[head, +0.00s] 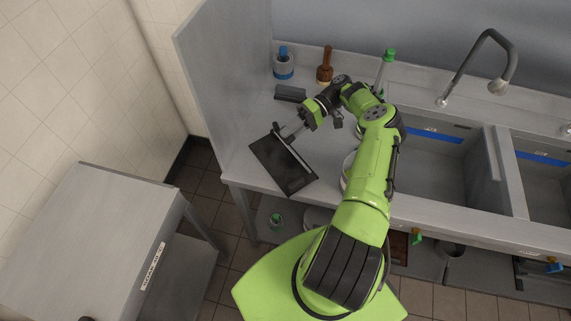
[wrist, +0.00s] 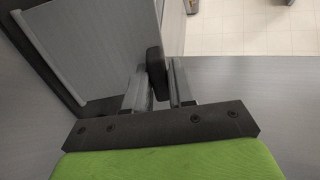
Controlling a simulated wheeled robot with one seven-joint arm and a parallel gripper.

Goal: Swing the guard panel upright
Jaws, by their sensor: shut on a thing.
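The guard panel (wrist: 95,45) is a grey sheet on the left of the wrist view. In the head view it looks like a thin grey strip (head: 294,153), seen nearly edge-on over a dark flat base (head: 270,160) on the counter. It stands raised from the base; I cannot tell whether it is fully upright. A dark rounded grip (wrist: 155,72) is at the panel's edge. My gripper (wrist: 157,88) is shut on this grip, with one finger on each side. In the head view my gripper (head: 293,133) reaches the panel from the upper right; the grip is too small to make out.
A dark brush-like block (head: 290,93), a blue-topped container (head: 283,64) and a brown-handled tool (head: 325,66) stand behind the panel. A metal side wall (head: 222,80) rises on the left. Sinks (head: 435,165) and a tap (head: 488,40) lie to the right.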

